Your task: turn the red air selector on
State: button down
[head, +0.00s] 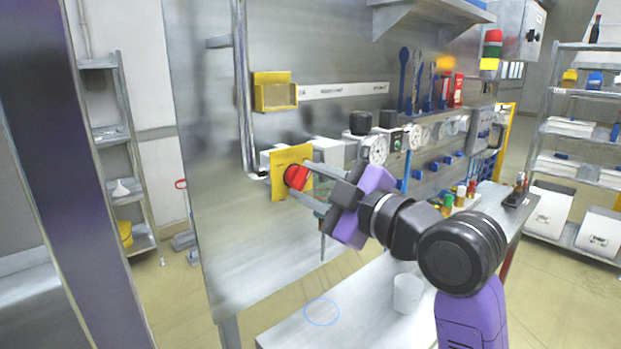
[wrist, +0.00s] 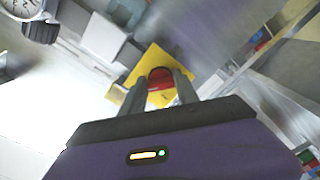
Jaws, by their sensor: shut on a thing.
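The red air selector (head: 297,177) is a red knob on a yellow plate (head: 284,160), on the left part of the metal panel. My gripper (head: 306,180) reaches it from the right, with its fingers on either side of the knob. In the wrist view the red selector (wrist: 161,79) shows between the two fingertips (wrist: 162,77), with the yellow plate (wrist: 150,62) behind it. The fingers are shut on the knob. They hide part of it, and I cannot read which way it points.
Gauges (head: 378,149) and grey valve blocks sit on the panel right of the selector. A yellow holder (head: 274,92) hangs above it. A vertical pipe (head: 243,100) runs to its left. A white cup (head: 407,293) stands on the bench (head: 350,325) below.

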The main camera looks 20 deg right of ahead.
jog(key=shift+f+m, duration=0.1)
jog(key=shift+m, duration=0.5)
jog(key=c, duration=0.9)
grip_release()
jog(key=b+v, duration=0.1)
jog(key=v, duration=0.7)
jog(key=shift+w, duration=0.1)
